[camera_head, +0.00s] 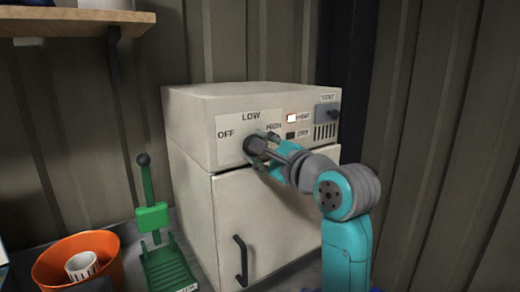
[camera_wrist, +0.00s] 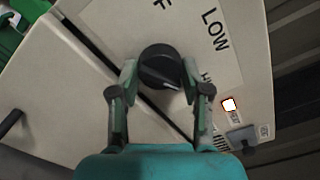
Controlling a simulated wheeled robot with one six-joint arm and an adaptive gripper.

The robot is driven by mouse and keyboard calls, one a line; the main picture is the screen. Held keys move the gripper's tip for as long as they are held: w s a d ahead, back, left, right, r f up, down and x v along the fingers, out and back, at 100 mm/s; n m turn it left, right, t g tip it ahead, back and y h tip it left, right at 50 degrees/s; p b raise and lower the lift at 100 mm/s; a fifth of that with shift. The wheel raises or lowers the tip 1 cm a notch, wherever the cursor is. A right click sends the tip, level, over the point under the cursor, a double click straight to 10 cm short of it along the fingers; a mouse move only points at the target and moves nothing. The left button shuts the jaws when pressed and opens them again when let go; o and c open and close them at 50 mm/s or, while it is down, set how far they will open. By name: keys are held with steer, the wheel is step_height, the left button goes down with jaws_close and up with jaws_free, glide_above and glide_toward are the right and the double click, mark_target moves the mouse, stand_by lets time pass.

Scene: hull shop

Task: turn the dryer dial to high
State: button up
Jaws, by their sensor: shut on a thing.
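The dryer (camera_head: 190,130) is a cream cabinet with a control panel marked OFF, LOW and HIGH around a black dial (camera_head: 254,147). My gripper (camera_head: 265,147) is shut on the dial from the front right. In the wrist view my gripper (camera_wrist: 158,82) has one finger on each side of the dial (camera_wrist: 160,66). A pale line on the dial slants down to the right, on the side of the partly hidden HIGH label. I cannot tell if it points exactly at HIGH.
A lit indicator (camera_head: 291,118) and a dark one (camera_head: 291,135) sit right of the dial, near a grey slider (camera_head: 326,112). The door handle (camera_head: 240,260) juts out below. A green lever device (camera_head: 153,216) and an orange bowl (camera_head: 105,240) stand left; a shelf (camera_head: 70,22) hangs above.

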steer(key=shift+f, duration=0.1)
steer(key=o, duration=1.2)
steer(key=shift+c, duration=0.2)
steer(key=v, duration=1.2)
